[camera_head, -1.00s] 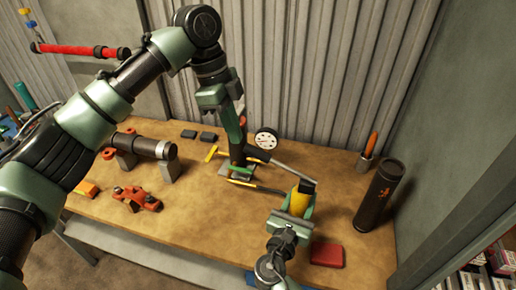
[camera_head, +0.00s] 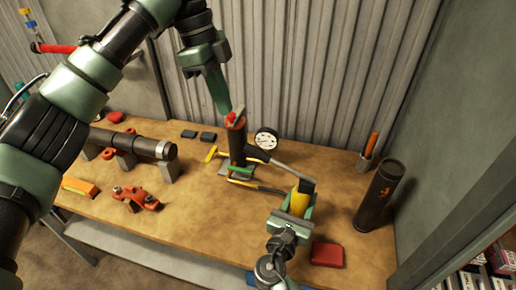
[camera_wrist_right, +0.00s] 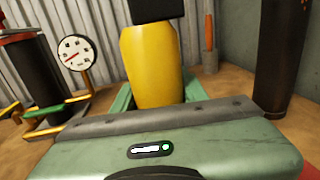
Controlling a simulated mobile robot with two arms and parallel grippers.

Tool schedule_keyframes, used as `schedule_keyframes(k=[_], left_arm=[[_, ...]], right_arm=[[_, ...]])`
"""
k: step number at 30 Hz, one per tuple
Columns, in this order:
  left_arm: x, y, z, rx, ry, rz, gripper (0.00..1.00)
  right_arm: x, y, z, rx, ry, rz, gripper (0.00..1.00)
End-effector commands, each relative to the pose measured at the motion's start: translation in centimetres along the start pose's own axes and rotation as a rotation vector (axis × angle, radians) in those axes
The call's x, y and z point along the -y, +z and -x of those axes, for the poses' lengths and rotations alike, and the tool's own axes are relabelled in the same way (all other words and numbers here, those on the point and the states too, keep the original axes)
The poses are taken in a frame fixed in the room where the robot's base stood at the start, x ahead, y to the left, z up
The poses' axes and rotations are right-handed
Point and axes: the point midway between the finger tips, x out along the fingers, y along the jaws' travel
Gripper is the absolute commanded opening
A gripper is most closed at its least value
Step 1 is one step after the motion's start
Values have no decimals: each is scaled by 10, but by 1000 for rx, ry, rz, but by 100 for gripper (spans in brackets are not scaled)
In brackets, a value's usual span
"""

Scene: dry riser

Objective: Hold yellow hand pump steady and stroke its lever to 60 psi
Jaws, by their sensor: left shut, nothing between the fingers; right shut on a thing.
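The yellow hand pump (camera_head: 299,203) has a black top and stands upright at the right of the bench. My right gripper (camera_head: 293,213) is shut on it, with green fingers on both sides; its yellow body (camera_wrist_right: 153,65) fills the middle of the right wrist view. A grey bar (camera_head: 292,172) slants down from the left to the pump's black top. The white round gauge (camera_head: 266,139) stands behind; in the right wrist view its red needle points lower left (camera_wrist_right: 75,54), numbers unreadable. My left gripper (camera_head: 226,108) is shut and empty, pointing down beside the red top of a dark upright cylinder (camera_head: 237,145).
A dark pipe on blocks (camera_head: 140,144) and a red clamp-like part (camera_head: 132,199) lie left. A red block (camera_head: 327,254) lies close right of my right gripper. A tall dark canister (camera_head: 379,195) and an orange-handled tool in a holder (camera_head: 367,157) stand right.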

Motion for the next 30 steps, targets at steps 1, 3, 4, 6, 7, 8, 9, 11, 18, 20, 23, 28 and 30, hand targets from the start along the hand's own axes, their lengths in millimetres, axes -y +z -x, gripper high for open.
schedule_keyframes(k=[1, 3, 4, 6, 7, 8, 9, 11, 18, 20, 23, 28, 30], left_arm=[[0, 0, 0, 0, 0, 0, 0], [0, 0, 0, 0, 0, 0, 0], [0, 0, 0, 0, 0, 0, 0], [0, 0, 0, 1, 0, 0, 0], [0, -1, 0, 3, 0, -1, 0], [0, -3, -1, 8, 0, -2, 0], [0, -7, -2, 18, 1, -4, 0], [0, -17, -6, 40, 2, -8, 0], [0, -49, -22, 136, 0, -6, 0], [0, -53, -24, 147, 0, -4, 0], [-1, -54, -26, 153, 0, -3, 0], [-1, -54, -26, 151, 0, -3, 0], [-1, -54, -26, 151, 0, -3, 0]], right_arm=[[0, 0, 0, 1, 0, 1, 0], [0, 0, 0, 1, 0, 1, 0], [0, 0, 0, 1, 0, 1, 0], [0, 0, 0, 1, 0, 1, 0], [0, 0, 0, 1, 0, 1, 0], [0, 0, 0, 1, 0, 1, 0], [0, 0, 0, 1, 0, 1, 0], [0, 0, 0, 1, 1, 1, 0], [0, 0, 0, 1, 1, 0, 0], [0, 0, 0, 1, 0, 0, 0], [0, 0, 0, 1, 0, 0, 0], [0, 0, 0, 1, 0, 0, 0], [0, 0, 0, 1, 0, 0, 0]])
